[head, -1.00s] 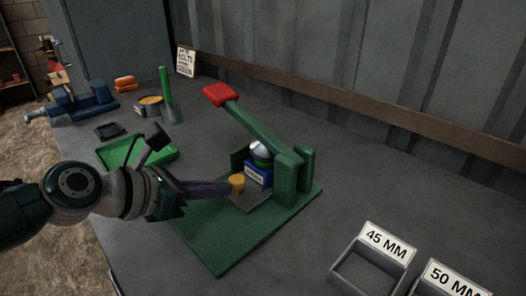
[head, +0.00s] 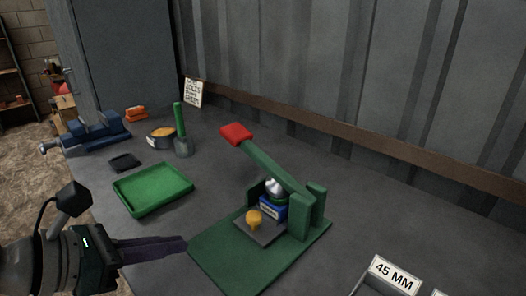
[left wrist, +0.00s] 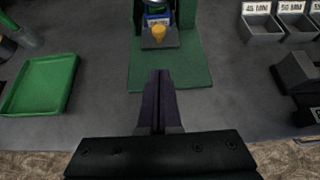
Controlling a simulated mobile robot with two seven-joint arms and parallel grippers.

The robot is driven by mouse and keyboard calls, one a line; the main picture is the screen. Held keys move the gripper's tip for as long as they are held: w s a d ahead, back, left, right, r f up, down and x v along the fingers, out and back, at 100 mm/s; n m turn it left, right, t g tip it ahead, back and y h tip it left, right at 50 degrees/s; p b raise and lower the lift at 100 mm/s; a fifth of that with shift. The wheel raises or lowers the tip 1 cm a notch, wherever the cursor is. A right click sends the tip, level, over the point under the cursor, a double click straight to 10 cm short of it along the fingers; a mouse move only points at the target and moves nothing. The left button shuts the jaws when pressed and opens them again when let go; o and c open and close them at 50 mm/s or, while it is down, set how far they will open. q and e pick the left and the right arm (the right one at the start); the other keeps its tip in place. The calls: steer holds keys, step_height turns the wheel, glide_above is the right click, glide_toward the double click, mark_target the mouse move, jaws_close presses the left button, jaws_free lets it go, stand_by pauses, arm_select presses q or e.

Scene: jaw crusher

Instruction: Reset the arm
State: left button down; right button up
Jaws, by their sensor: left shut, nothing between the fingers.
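My left gripper (head: 184,245) is shut and empty. In the head view it is at the lower left, its tips close to the left edge of the crusher's green base (head: 215,265). In the left wrist view its shut fingers (left wrist: 160,75) point at the front of that base. The green jaw crusher has a raised lever (head: 270,163) with a red grip (head: 236,133). A yellow-orange piece (head: 254,218) stands on the crusher's grey plate (head: 262,232), in front of a blue labelled block (head: 273,207). My right gripper is not seen.
An empty green tray (head: 152,188) lies left of the crusher. Behind it are a blue vise (head: 97,133), a round tin (head: 161,134), a green-handled tool (head: 180,130) and a sign (head: 193,93). Bins labelled 45 MM (head: 393,275) and 50 MM (left wrist: 291,24) stand to the right.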

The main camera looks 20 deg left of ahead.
arm_select(q)
steer(key=s+d+r+m+g+p, duration=0.25)
steer(key=s+d+m, duration=0.3)
steer(key=m, duration=0.75)
steer(key=s+d+r+m+g+p, duration=0.15)
steer(key=s+d+m+g, duration=0.45)
steer(key=m, duration=0.7)
steer(key=s+a+r+m+t+y+p, duration=0.1)
steer(key=s+a+r+m+y+p, duration=0.2)
steer(key=s+a+r+m+y, duration=0.25)
step_height(320, 180, up, 36)
steer(key=w+m+h+p, duration=0.1)
steer(key=m+p, duration=0.1)
steer(key=p, duration=3.4)
steer(key=shift+d+r, duration=0.25)
